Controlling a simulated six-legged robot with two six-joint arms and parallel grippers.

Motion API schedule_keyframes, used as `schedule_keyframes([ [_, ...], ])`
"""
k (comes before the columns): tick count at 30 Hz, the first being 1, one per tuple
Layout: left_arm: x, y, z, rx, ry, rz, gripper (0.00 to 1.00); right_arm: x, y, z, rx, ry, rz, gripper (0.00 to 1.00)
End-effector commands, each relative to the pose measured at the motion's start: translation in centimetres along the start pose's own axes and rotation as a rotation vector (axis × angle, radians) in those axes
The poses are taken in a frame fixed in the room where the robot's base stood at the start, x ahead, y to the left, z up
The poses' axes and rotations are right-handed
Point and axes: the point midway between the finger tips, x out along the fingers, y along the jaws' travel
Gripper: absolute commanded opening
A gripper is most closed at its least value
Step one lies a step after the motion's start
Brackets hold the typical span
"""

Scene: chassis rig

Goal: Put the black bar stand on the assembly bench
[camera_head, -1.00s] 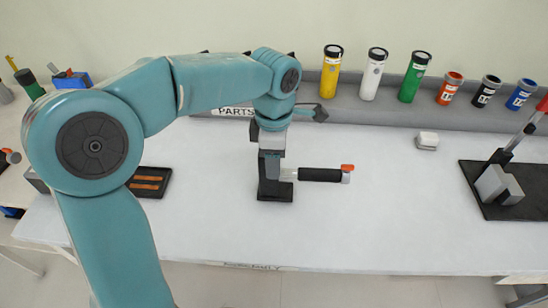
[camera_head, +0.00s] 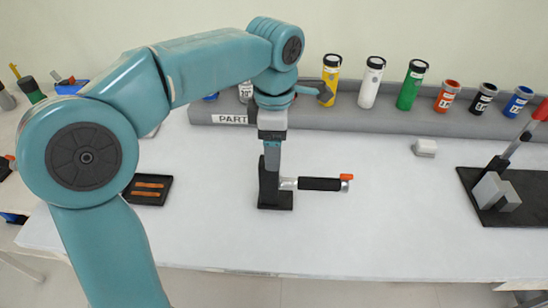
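The black bar stand (camera_head: 268,190) stands upright on the white assembly bench (camera_head: 390,225), with its flat black base on the bench top. A silver and black bar with an orange end (camera_head: 320,184) reaches out to the right from the stand's upright. My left gripper (camera_head: 272,168) points down over the stand's upright, with its fingers seen edge-on just above or beside it. I cannot tell whether the fingers touch the stand or how far apart they are. My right gripper is not in view.
A grey parts rack (camera_head: 400,118) with several coloured bottles runs along the back. A small white block (camera_head: 425,147) and a black fixture with a red-handled lever (camera_head: 500,195) are at right. A black tray (camera_head: 147,190) is at left. The front middle of the bench is clear.

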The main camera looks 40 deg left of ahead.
Motion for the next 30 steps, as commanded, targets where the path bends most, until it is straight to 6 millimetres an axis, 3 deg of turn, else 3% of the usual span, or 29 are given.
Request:
schedule_keyframes([
  [3, -2.7, 0.1, 0.1, 0.000, -0.002, 0.003, 0.74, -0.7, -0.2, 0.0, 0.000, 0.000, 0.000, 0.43],
  [9, -4.9, 0.0, 0.0, 0.000, 0.000, 0.001, 0.74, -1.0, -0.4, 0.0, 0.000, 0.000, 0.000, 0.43],
  [30, -5.1, 0.0, 0.0, 0.000, 0.000, 0.000, 0.74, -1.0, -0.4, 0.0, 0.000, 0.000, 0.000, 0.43],
])
